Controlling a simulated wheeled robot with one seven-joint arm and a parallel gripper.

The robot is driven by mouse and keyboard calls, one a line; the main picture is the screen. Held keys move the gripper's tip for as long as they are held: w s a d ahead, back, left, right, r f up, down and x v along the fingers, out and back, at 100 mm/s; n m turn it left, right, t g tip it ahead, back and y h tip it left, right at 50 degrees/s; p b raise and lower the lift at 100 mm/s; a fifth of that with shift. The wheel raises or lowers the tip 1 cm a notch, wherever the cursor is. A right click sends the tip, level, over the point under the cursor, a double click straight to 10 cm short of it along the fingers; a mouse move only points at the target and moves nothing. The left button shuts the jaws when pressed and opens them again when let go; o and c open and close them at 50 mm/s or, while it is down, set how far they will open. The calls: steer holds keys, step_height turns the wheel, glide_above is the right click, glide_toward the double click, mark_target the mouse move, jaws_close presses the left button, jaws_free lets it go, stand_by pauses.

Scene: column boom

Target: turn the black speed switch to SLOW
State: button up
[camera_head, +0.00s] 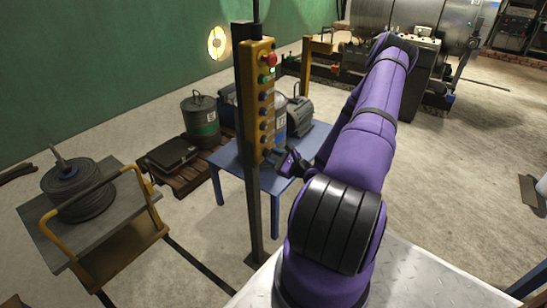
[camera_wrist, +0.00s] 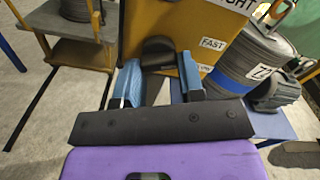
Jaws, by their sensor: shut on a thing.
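The yellow control box (camera_head: 250,105) hangs on a dark post, with a column of buttons and knobs on its face. In the wrist view the lower part of its face (camera_wrist: 195,22) fills the top middle. The black speed switch (camera_wrist: 158,46) sits there, its rounded top showing between my fingers. A white FAST label (camera_wrist: 213,44) is to its right; a smaller label (camera_wrist: 204,69) below it is partly hidden and unreadable. My gripper (camera_wrist: 159,70) is shut on the switch, a blue-padded finger on each side. My gripper (camera_head: 284,160) hides the switch in the head view.
A blue table (camera_head: 228,160) with motors stands behind the post. A cart (camera_head: 100,235) with a cable reel (camera_head: 78,190) is at left. A drum (camera_head: 200,120) stands on a pallet. Open floor (camera_head: 470,170) lies to the right.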

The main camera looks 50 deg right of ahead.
steer(key=shift+a+m, duration=0.15)
steer(key=shift+m, duration=4.05)
steer(key=o, duration=0.9)
steer(key=shift+o, duration=0.2)
steer(key=shift+s, duration=0.1)
steer(key=s, duration=1)
steer(key=shift+s+d, duration=0.35)
steer(key=shift+d, duration=0.05)
